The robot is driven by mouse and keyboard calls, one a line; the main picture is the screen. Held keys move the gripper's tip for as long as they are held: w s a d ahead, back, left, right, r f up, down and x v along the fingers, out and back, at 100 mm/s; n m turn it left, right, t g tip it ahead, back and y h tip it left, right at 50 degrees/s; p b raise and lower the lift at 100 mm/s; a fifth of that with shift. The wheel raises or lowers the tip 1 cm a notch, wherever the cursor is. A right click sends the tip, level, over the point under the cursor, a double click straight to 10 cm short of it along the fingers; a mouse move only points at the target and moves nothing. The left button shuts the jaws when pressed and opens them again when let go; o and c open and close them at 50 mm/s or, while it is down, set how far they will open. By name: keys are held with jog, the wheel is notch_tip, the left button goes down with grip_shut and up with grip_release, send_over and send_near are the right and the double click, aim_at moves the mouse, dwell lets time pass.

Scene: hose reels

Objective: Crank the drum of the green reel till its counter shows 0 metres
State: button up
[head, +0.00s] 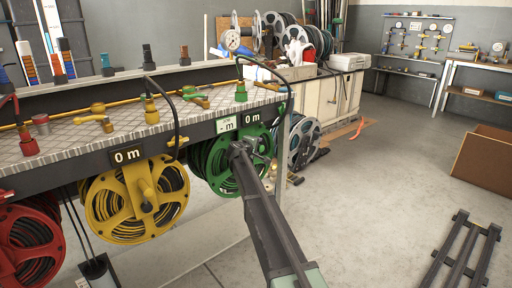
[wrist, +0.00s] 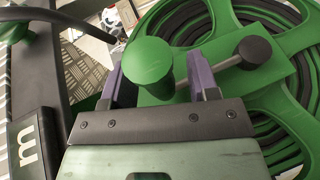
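The green reel (head: 224,172) hangs under the bench edge, its drum wound with dark hose; it also fills the right of the wrist view (wrist: 235,18). The black counter (head: 252,118) above it reads 0 m in the head view. In the wrist view only the "m" of a black plate (wrist: 28,148) shows. My gripper (head: 243,148) is at the reel's front. In the wrist view its purple fingers (wrist: 156,75) stand on both sides of a green crank handle (wrist: 150,65), with small gaps visible. A dark knob (wrist: 255,50) lies right of the handle.
A small pale plate (head: 226,124) beside the counter ends in "m". Left are a yellow reel (head: 120,208), with its counter (head: 127,156) at 0 m, and a red reel (head: 30,240). A dark hose (head: 178,112) arches over the bench edge.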

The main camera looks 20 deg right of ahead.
jog(key=p+v, duration=0.3)
jog(key=v, duration=0.7)
jog(key=shift+s+a, duration=0.25)
jog(key=shift+r, duration=0.1)
jog(key=s+a+f+m+g+y, duration=0.3)
jog(key=s+f+g, duration=0.1)
jog(key=s, duration=1.1)
jog(key=s+a+f+m+g+y, duration=0.2)
jog(key=s+a+f+g+y, duration=0.15)
jog(key=s, duration=1.15)
jog(key=s+a+f+m+g+y, duration=0.3)
jog(key=s+f+y, duration=0.15)
jog(key=s, duration=1.05)
notch_tip(320, 180, up, 32)
jog(key=p, duration=3.2)
jog(key=shift+w+d+h, duration=0.25)
jog(key=shift+d+h, duration=0.1)
jog(key=shift+h, duration=0.05)
